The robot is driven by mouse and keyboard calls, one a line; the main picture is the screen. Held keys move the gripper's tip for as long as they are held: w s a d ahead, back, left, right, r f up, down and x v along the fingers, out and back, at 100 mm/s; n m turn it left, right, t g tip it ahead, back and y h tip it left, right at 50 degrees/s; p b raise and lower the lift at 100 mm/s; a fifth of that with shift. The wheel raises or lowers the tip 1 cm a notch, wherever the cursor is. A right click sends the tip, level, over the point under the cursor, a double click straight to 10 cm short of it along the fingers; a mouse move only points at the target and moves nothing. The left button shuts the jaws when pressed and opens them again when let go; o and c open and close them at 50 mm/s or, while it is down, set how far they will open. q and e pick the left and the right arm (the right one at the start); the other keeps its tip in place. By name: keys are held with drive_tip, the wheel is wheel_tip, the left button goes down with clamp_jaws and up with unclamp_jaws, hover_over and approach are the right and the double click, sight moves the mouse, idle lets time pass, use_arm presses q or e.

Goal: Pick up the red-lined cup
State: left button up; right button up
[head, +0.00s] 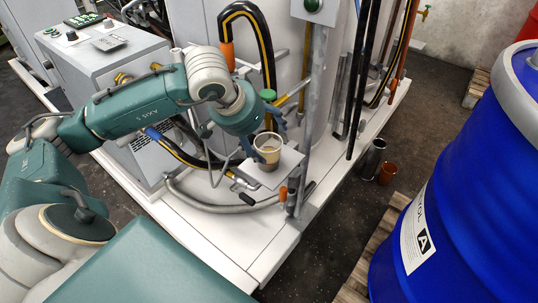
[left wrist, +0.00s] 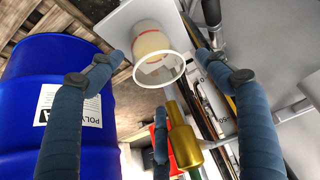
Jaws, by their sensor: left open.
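A pale cup (head: 267,150) with a white rim and a tan side stands upright on a small white shelf (head: 287,166) on the machine. In the left wrist view the cup (left wrist: 150,41) shows its open mouth, with a faint reddish tint on its side. My left gripper (head: 265,132) is open and empty, close to the cup. In the wrist view, two blue fingers of the left gripper (left wrist: 160,56) reach toward opposite sides of the cup with gaps visible. A third finger is below. Contact cannot be told. My right gripper is not in view.
A brass fitting (left wrist: 184,138) stands close to the fingers. A vertical grey post (head: 312,105) rises just right of the shelf. Hoses surround it. A metal jug (head: 373,158) and an orange-brown cup (head: 387,173) stand on the floor near a blue drum (head: 480,190).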

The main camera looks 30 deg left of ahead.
sight(268, 144)
use_arm(q)
drive_tip(key=x, duration=0.5)
drive_tip(key=shift+s+f, duration=0.1)
drive_tip(key=shift+s, duration=0.05)
drive_tip(key=c, duration=0.9)
drive_tip(key=shift+b, duration=0.3)
